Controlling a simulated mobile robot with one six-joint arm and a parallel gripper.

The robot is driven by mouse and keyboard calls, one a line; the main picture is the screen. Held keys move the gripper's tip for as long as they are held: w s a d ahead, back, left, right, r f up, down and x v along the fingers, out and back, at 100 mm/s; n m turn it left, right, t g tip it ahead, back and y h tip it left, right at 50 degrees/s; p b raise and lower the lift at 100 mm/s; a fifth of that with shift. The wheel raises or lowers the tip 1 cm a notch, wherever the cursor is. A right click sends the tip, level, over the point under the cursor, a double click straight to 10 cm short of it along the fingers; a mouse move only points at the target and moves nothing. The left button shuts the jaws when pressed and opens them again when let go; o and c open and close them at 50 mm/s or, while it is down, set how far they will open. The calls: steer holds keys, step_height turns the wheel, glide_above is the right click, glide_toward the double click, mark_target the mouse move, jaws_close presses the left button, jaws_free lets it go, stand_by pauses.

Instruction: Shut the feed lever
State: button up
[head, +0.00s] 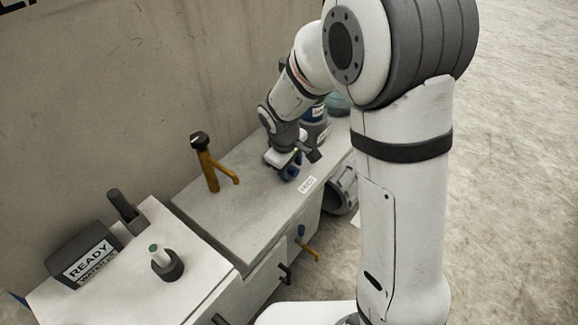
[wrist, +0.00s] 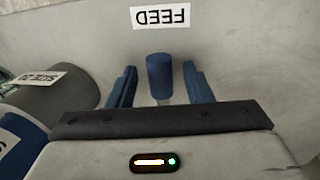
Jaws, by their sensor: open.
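The feed lever's blue cylindrical handle (wrist: 160,74) stands on a thin pale stem in the wrist view, near the upside-down FEED label (wrist: 166,17). My gripper (head: 289,172) is open and low over the grey counter in the head view. In the wrist view its two blue fingers are on either side of the handle, with a gap on each side. The lever's base is hidden behind the dark gripper body. In the head view the gripper hides the lever, and the FEED label (head: 307,184) lies just to its right.
A brass tap (head: 209,168) stands on the grey counter (head: 250,215) left of my gripper. A blue-topped brass valve (head: 302,238) sticks out from the cabinet front. A READY sign (head: 88,262) stands at lower left.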

steer(key=shift+c, duration=0.3)
jaws_close()
steer(key=shift+w, duration=0.1)
